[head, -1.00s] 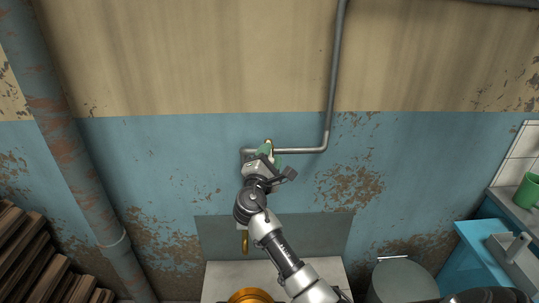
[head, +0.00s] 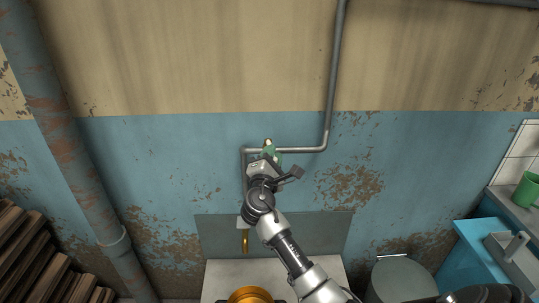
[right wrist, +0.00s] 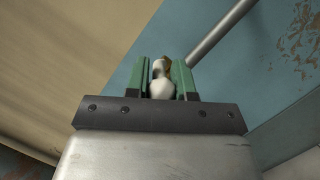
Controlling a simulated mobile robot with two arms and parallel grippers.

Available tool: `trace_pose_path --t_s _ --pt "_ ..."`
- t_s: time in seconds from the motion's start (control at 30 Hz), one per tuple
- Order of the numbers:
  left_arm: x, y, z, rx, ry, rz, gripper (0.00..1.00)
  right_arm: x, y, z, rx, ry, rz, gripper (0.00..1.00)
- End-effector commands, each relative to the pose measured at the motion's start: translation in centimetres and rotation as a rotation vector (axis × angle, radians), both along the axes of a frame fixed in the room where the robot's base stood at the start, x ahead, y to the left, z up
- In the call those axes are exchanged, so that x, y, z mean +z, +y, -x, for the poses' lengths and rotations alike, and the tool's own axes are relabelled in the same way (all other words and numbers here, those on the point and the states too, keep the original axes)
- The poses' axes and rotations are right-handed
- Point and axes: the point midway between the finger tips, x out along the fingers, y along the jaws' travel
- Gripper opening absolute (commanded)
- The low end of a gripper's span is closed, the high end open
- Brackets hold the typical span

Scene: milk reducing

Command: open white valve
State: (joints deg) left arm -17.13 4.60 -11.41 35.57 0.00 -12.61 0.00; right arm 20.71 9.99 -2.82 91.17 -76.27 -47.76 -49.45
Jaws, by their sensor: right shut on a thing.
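The white valve (right wrist: 161,88) shows in the right wrist view as a pale rounded handle between two green fingers, with a brass-coloured part behind it. In the head view only a small pale tip of the valve (head: 268,142) shows above the fingers, on the grey pipe by the blue wall. My right gripper (head: 270,150) is shut on the valve; its jaws also show in the right wrist view (right wrist: 161,82). The fingers and wrist hide most of the valve in the head view. My left gripper is not in view.
The grey pipe (head: 305,150) runs along the wall and bends upward. A brass spout (head: 245,242) hangs below, above a golden pot (head: 250,294) on a pale counter (head: 221,275). A toilet (head: 402,279) and a green mug (head: 527,190) are at right, stacked wood (head: 38,260) at left.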

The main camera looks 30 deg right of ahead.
Motion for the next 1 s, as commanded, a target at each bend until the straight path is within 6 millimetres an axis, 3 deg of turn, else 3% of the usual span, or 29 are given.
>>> trace_pose_path --t_s 0.47,0.67,1.0 --pt "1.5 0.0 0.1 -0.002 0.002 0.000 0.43 -0.1 -3.7 1.1 0.401 0.006 0.006 0.00" --pt "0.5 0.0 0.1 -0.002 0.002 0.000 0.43 -0.3 -5.5 1.0 0.590 0.006 0.006 0.00" --pt "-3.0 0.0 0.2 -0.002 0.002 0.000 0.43 -0.5 -8.1 0.3 0.880 0.004 0.004 0.00"
